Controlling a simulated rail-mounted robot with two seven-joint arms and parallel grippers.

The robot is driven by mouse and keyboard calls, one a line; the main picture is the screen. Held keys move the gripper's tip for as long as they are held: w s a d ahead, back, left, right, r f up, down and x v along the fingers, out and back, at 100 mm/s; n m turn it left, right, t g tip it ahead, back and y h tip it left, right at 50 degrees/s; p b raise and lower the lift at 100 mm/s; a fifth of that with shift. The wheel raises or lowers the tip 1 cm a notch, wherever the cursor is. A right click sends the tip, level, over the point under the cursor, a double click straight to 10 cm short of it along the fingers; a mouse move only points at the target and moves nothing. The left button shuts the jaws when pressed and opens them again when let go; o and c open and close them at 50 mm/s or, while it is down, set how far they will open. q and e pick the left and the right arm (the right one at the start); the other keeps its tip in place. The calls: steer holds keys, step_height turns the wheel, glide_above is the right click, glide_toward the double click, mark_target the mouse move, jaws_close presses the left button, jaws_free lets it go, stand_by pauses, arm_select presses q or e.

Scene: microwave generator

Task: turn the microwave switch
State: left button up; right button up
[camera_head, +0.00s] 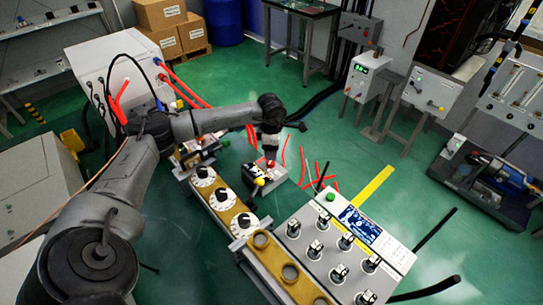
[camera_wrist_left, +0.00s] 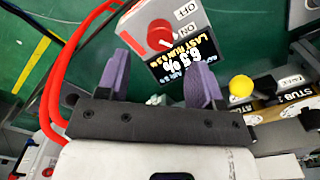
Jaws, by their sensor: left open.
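The microwave switch is a red rotary knob (camera_wrist_left: 160,32) on a grey box with ON and OFF labels and a black display panel. In the head view its grey box (camera_head: 278,178) stands beyond the waveguide, and the red knob (camera_head: 271,163) shows just below my left gripper (camera_head: 269,152). In the left wrist view my left gripper (camera_wrist_left: 159,72) is open, with its two purple fingers apart. The knob appears in the gap between them, beyond the tips; contact is not seen. My right gripper is not in view.
A yellow ball-topped lever (camera_wrist_left: 240,86) sits beside the box, near the stub tuner with white dials (camera_head: 222,198). Red hoses (camera_wrist_left: 62,80) run left of the gripper. A control panel (camera_head: 345,235) with several black knobs stands at lower right.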

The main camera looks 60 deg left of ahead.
arm_select(q)
step_height(320, 180, up, 7)
steer(key=shift+p, duration=0.45)
stand_by(0.6)
